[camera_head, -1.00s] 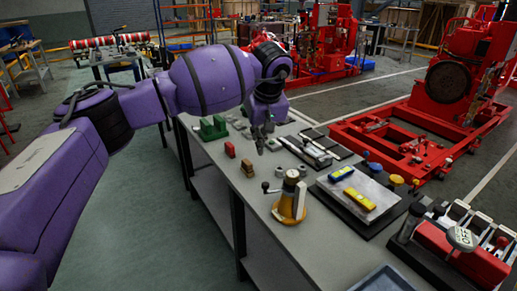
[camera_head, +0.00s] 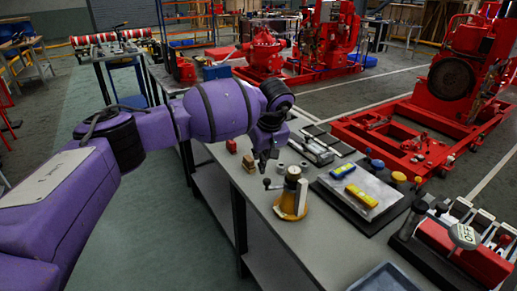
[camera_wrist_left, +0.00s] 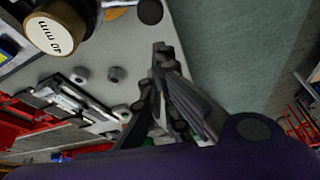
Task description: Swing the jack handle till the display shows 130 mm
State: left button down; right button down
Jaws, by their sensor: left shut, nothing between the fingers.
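A dark round knob (camera_wrist_left: 150,12) lies just beyond my fingertips there. My left gripper (camera_head: 263,168) is shut and empty, pointing down close above the handle knob; contact cannot be made out. It also shows in the left wrist view (camera_wrist_left: 160,48). My right gripper is out of view.
Small blocks (camera_head: 248,163) stand behind the jack on the left. A red device (camera_head: 465,250) and a blue tray (camera_head: 382,280) are at the front right. The bench edge is left of the jack.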

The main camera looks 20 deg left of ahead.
pick_arm(q)
jog(key=shift+s+d+f, duration=0.1)
jog(key=shift+s+d, duration=0.35)
jog(key=shift+s, duration=0.1)
jog(key=shift+s+d+p, duration=0.35)
jog(key=shift+s+p, duration=0.15)
jog(key=shift+s, duration=0.05)
jog(key=shift+a, duration=0.1)
